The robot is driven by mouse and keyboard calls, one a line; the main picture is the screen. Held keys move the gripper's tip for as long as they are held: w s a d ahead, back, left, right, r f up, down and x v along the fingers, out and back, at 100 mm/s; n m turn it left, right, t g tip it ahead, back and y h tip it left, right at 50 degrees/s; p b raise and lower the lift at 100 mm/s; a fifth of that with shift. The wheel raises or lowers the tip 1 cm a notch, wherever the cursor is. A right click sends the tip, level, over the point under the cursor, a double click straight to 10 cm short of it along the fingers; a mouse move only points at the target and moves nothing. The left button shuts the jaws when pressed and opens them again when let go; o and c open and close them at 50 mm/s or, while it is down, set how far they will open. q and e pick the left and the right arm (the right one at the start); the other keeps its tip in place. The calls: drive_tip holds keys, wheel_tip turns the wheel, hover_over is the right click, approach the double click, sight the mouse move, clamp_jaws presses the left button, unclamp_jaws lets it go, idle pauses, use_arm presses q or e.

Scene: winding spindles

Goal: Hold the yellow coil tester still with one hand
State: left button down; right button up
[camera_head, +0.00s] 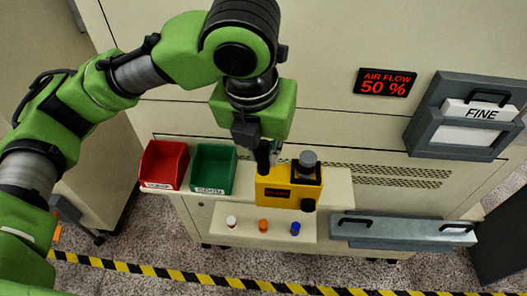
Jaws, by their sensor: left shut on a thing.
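The yellow coil tester (285,196) stands on a beige shelf, with a dark display on its front, a grey round knob or spool on top and a dark knob at its lower right. My left gripper (264,166) points down at the tester's upper left edge and is shut on it. The gripper's dark fingers partly hide that corner. My right gripper is not in view.
A red bin (164,166) and a green bin (213,169) sit left of the tester. A grey drawer (402,232) juts out at right. An air flow display (385,83) and a FINE-labelled holder (466,117) are on the panel.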

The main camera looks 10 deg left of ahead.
use_arm(q)
drive_tip(key=w+f+b, duration=0.2)
drive_tip(key=w+f, duration=0.7)
drive_tip(key=shift+a, duration=0.45)
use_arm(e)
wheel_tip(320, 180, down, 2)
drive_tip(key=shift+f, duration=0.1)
use_arm(q)
drive_tip(key=shift+f, duration=0.65)
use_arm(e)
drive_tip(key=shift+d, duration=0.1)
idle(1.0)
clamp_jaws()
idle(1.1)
